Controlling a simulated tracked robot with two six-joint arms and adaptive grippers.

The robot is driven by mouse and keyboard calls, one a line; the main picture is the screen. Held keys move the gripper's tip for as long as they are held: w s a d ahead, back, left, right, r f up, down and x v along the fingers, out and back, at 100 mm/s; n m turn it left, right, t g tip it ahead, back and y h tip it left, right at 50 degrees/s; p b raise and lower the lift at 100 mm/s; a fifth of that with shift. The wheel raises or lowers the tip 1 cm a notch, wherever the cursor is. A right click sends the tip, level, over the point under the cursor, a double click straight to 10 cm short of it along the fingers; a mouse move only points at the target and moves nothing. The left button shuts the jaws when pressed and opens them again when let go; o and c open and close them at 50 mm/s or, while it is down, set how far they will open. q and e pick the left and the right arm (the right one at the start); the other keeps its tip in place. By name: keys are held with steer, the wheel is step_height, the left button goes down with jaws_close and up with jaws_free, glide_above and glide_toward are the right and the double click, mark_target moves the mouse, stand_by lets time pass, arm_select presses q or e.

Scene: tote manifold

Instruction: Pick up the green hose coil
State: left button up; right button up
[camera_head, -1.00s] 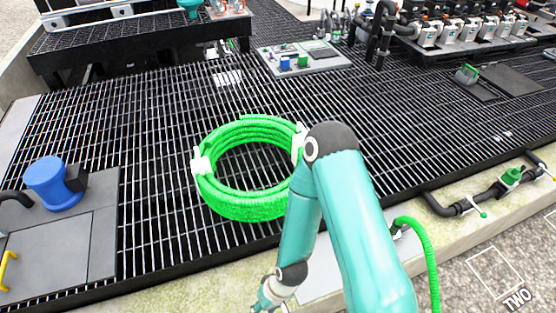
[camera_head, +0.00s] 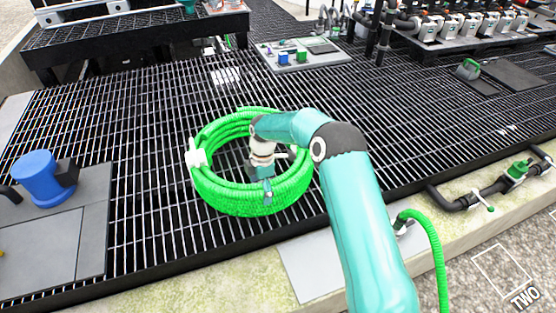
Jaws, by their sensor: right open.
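The green hose coil (camera_head: 222,192) lies flat on the black grating in the middle of the head view. White ties hold its loops; one tie (camera_head: 196,158) shows at its left. My right arm reaches over the coil's right side. My right gripper (camera_head: 267,192) points down at the coil's near right part, with one finger in front of the hose. It is open; the other finger is hard to make out, and I cannot tell whether it touches the hose. My left gripper is not in view.
A blue motor (camera_head: 42,178) sits on a grey plate at the left. A panel with small blue and green blocks (camera_head: 300,55) lies behind the coil. Pipes with a green valve (camera_head: 517,170) run along the right kerb. The grating around the coil is mostly clear.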

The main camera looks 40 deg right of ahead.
mark_target(278, 186)
arm_select(q)
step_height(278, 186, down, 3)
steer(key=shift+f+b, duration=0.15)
steer(key=shift+b, duration=1)
arm_select(e)
steer(key=w+d+r+n+h, duration=0.1)
steer(key=w+d+r+n, duration=0.1)
steer(key=d+r, duration=0.6)
steer(key=shift+w+d+r+n+t, duration=0.3)
steer(key=shift+w+d+r, duration=0.05)
steer(key=shift+w+d, duration=0.15)
steer(key=shift+f, duration=0.15)
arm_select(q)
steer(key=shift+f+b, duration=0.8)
arm_select(e)
step_height(278, 186, down, 17)
steer(key=shift+r, duration=0.15)
steer(key=shift+c, duration=0.3)
steer(key=shift+a, duration=0.15)
jaws_close()
